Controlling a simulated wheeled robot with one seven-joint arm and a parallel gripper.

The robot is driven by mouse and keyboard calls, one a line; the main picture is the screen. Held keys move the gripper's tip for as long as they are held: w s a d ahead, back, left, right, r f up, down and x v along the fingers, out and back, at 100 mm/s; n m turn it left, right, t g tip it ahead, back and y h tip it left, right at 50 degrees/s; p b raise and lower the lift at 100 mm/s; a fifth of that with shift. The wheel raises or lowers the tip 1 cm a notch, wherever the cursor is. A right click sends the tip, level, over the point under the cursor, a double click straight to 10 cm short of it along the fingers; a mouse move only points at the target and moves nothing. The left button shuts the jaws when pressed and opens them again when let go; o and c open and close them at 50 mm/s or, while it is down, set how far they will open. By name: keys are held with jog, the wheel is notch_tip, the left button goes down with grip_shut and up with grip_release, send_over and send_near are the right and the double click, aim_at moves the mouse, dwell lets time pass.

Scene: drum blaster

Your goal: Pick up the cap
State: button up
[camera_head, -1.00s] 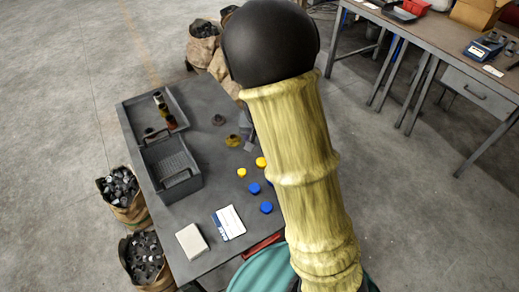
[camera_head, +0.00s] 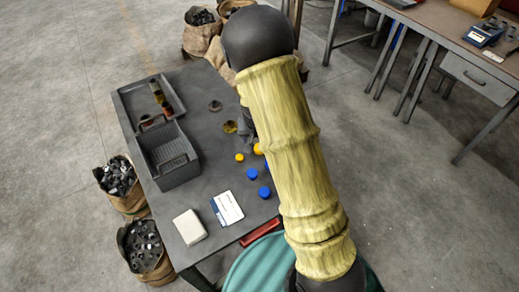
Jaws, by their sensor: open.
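Several small round caps lie on the grey table (camera_head: 203,139). There is a small yellow cap (camera_head: 239,157), a larger yellow cap (camera_head: 258,149) partly behind my arm, a blue cap (camera_head: 251,174) and another blue cap (camera_head: 264,192). Which one is the task's cap cannot be told. My gripper (camera_head: 244,143) shows only in part, as dark grey pieces beside my arm, just above the yellow caps in the picture. It is open. My arm hides much of it, and no cap is seen between its fingers.
A grey tray (camera_head: 127,104) with small cylinders and a grey bin (camera_head: 179,178) stand left on the table. Sacks stand around the table.

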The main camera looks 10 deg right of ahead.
jog(key=shift+x, duration=0.85)
jog(key=shift+f, duration=0.1)
jog(key=x, duration=0.4)
jog(key=shift+w+d+f, duration=0.1)
jog(key=shift+d, duration=0.3)
jog(key=shift+w+f, duration=0.1)
jog(key=shift+f, duration=0.25)
jog(key=c, duration=1.1)
